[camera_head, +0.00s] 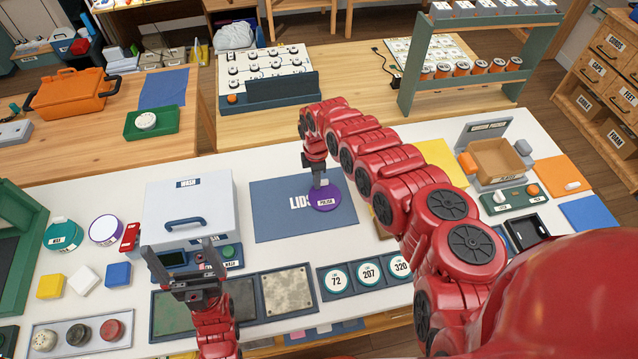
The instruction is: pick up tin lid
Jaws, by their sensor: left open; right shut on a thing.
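A round purple lid (325,199) with a label that seems to read POLISH is at the right part of the blue mat marked LIDS (275,222). My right gripper (319,184) reaches down from above and is shut on the lid's far edge. The lid is on or very close to the mat; I cannot tell whether it is lifted. My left gripper (183,266) is open and empty, in front of the white WASH box (190,208).
A purple-rimmed round tin (107,230) and a teal one (62,234) stand at the left. Coloured blocks (83,280) lie before them. Framed plates (287,291) and numbered discs (336,281) line the front. My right arm hides part of the table at the right.

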